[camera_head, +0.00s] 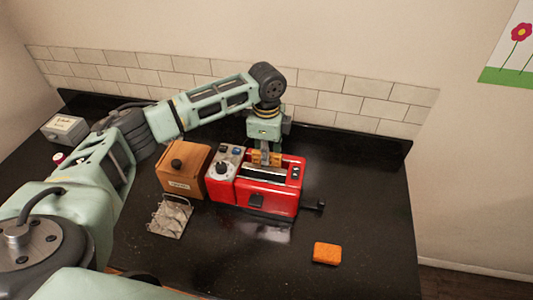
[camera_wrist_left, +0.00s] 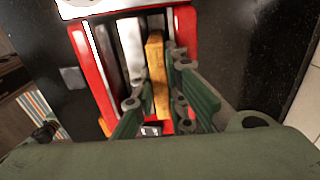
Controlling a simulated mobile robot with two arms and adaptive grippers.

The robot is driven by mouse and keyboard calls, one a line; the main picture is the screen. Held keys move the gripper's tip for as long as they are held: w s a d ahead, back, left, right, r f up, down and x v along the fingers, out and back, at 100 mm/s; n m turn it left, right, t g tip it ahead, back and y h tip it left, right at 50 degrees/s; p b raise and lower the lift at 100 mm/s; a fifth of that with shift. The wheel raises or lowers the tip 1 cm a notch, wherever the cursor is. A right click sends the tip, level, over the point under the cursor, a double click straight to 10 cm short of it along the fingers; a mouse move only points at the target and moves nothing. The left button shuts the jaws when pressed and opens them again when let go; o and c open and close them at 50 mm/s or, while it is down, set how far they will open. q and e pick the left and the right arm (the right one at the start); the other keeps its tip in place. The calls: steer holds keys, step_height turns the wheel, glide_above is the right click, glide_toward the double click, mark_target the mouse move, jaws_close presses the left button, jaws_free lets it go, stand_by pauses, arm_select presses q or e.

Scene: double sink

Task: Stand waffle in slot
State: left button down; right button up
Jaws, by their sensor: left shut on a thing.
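The waffle (camera_head: 266,158) is golden-brown and upright, held edge-on over the red toaster (camera_head: 268,199). My left gripper (camera_head: 266,151) reaches down from above and is shut on the waffle. In the left wrist view the waffle (camera_wrist_left: 157,72) stands between the green fingers, lined up along the toaster's length and beside a silver strip. The toaster's front slot (camera_head: 263,173) shows dark and empty. The waffle's lower edge is hidden, so I cannot tell how deep it sits in the rear slot. My right gripper is not in view.
An orange block (camera_head: 327,253), waffle or sponge, lies on the dark counter at front right. A wooden box (camera_head: 184,171) and wire rack (camera_head: 170,217) stand left of the toaster. A lever (camera_head: 316,206) juts right.

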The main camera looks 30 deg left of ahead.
arm_select(q)
steer(key=c, duration=1.7)
jaws_free()
steer(key=o, duration=0.3)
steer(key=shift+o, duration=0.2)
steer(key=shift+r, duration=4.5)
